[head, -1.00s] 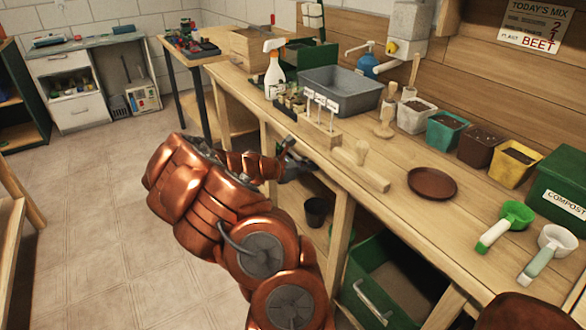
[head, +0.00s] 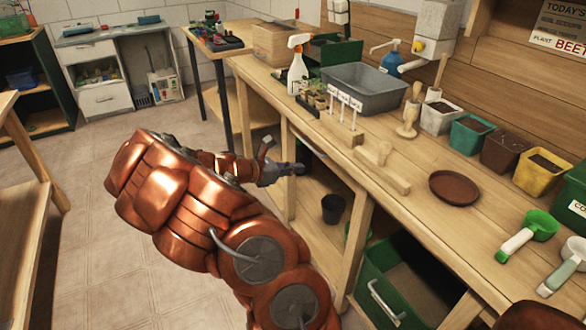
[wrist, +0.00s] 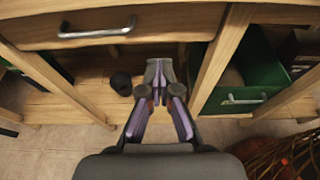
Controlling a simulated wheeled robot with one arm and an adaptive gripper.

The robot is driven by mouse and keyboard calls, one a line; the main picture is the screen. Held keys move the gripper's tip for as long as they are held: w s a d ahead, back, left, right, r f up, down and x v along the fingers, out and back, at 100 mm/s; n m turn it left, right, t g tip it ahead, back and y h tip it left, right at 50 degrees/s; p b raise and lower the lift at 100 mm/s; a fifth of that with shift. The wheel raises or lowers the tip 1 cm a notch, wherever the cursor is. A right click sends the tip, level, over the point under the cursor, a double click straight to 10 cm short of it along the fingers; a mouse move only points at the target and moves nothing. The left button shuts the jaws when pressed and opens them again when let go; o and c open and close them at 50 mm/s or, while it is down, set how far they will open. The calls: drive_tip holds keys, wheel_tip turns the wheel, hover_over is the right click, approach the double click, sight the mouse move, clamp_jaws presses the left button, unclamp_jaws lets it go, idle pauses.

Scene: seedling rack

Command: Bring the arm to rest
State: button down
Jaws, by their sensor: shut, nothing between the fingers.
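My gripper (head: 283,170) is at the end of my copper-coloured arm, in front of the workbench and a little below its top edge in the head view. In the wrist view my gripper (wrist: 158,75) points at the bench's open lower shelf. Its fingers are together and empty. Nothing touches the fingertips as far as I can see.
The workbench (head: 420,235) carries a grey tub (head: 365,88), a spray bottle (head: 298,68), several pots and a brown saucer (head: 454,187). Below are a black pot (head: 334,208) and a green crate (head: 372,290). Open tiled floor (head: 85,255) lies left of my arm.

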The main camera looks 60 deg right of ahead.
drive_tip(key=shift+w+a+r, duration=0.1)
drive_tip(key=shift+w+a, duration=0.1)
drive_tip(key=shift+a, duration=0.2)
drive_tip(key=s+a+r+m+t+y, duration=0.1)
drive_tip(key=s+a+m+y, duration=0.35)
drive_tip(key=a, duration=1.05)
drive_tip(key=s+a+r+m+t+y, duration=0.15)
drive_tip(key=s+a+m+y, duration=0.35)
drive_tip(key=a, duration=0.9)
drive_tip(key=s+a+m+t+y, duration=0.25)
drive_tip(key=s+a, duration=0.45)
drive_tip(key=a, duration=0.8)
wheel_tip(320, 180, up, 17)
drive_tip(key=w+p, duration=0.1)
drive_tip(key=p, duration=1.4)
drive_tip(key=shift+a+y, duration=0.2)
drive_tip(key=shift+y, duration=0.2)
